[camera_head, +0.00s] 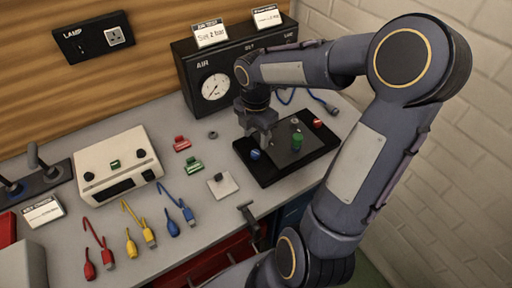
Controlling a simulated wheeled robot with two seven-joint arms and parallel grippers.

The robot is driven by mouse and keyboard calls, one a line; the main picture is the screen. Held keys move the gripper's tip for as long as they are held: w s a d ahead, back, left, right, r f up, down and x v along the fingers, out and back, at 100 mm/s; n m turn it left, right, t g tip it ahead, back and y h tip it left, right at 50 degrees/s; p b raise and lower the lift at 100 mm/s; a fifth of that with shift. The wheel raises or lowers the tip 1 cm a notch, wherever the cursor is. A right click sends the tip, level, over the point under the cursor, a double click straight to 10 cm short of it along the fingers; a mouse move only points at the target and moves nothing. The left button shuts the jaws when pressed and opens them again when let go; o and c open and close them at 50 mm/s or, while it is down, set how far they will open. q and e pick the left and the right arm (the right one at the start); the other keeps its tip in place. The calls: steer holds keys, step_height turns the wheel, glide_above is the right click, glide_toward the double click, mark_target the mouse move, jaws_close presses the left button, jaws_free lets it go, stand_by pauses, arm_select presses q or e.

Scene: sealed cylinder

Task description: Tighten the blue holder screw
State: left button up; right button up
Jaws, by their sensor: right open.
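The blue holder screw (255,155) is a small round blue knob on the left part of a black holder plate (272,176). A green cylinder (297,142) stands upright near the middle of the plate. A red knob (317,123) is at its far right. My right gripper (264,138) points down just above and behind the blue screw. It is open, with nothing seen between its fingers, and looks apart from the screw. The exact gap is too small to tell. My left gripper is not in view.
A black air box (214,87) with a gauge stands behind the plate. A white device (116,165) and coloured leads (150,230) are farther left.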

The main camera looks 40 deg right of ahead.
mark_target(255, 153)
step_height(255, 153, down, 6)
steer(key=shift+s+a+f, duration=0.1)
steer(key=shift+a, duration=0.05)
steer(key=shift+c, duration=0.4)
steer(key=c, duration=0.9)
